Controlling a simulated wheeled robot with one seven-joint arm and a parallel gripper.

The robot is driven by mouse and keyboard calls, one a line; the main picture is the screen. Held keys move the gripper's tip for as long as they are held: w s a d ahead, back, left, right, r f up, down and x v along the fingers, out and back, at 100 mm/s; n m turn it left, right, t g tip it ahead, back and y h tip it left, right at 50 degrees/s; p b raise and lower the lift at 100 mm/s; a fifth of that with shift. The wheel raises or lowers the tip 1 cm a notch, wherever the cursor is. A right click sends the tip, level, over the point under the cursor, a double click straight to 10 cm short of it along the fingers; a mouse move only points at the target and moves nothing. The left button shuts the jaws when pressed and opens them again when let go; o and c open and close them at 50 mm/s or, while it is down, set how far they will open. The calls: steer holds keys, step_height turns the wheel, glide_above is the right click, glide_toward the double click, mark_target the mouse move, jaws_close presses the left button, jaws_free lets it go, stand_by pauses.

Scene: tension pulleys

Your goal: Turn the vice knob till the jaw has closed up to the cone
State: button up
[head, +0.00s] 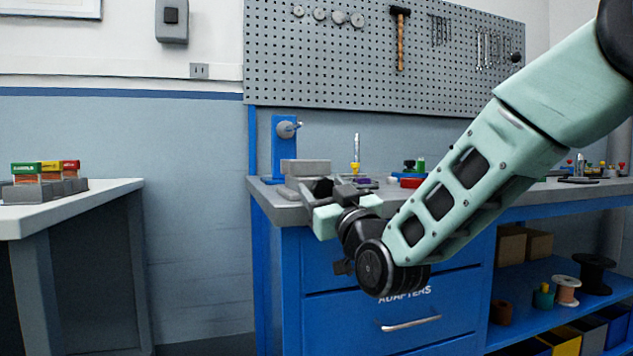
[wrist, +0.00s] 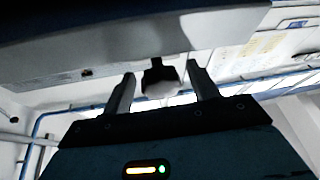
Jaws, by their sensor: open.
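A grey vice-like block (head: 305,170) stands on the left corner of the blue bench (head: 285,205). My gripper (head: 335,190) is just in front of it at the bench edge, its fingers open. In the wrist view my gripper (wrist: 158,78) has its two fingers apart. A dark piece with a pale rounded end, seemingly the vice knob (wrist: 160,88), shows between them. I cannot tell whether the fingers touch it. The jaw gap and the cone cannot be made out; my gripper and arm cover part of that area.
A blue stand (head: 283,147) rises behind the block. An upright silver tool with a yellow base (head: 356,167) and small parts are to the right. The pegboard (head: 340,60) hangs behind. A separate table (head: 95,198) stands at the left, with a free gap before the bench.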

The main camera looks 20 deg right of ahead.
steer(key=shift+w, duration=0.15)
steer(key=c, duration=1)
steer(key=shift+a+m+h+b, duration=0.1)
steer(key=shift+m+h+b, duration=0.3)
steer(key=shift+m+b, duration=0.1)
steer(key=m+h+b, duration=0.1)
steer(key=m, duration=0.1)
steer(key=shift+f+m+b, duration=0.1)
steer(key=shift+m+b, duration=0.2)
steer(key=shift+b, duration=0.05)
steer(key=shift+m+h+b, duration=1.15)
steer(key=shift+m+h, duration=0.55)
steer(key=shift+m, duration=1.1)
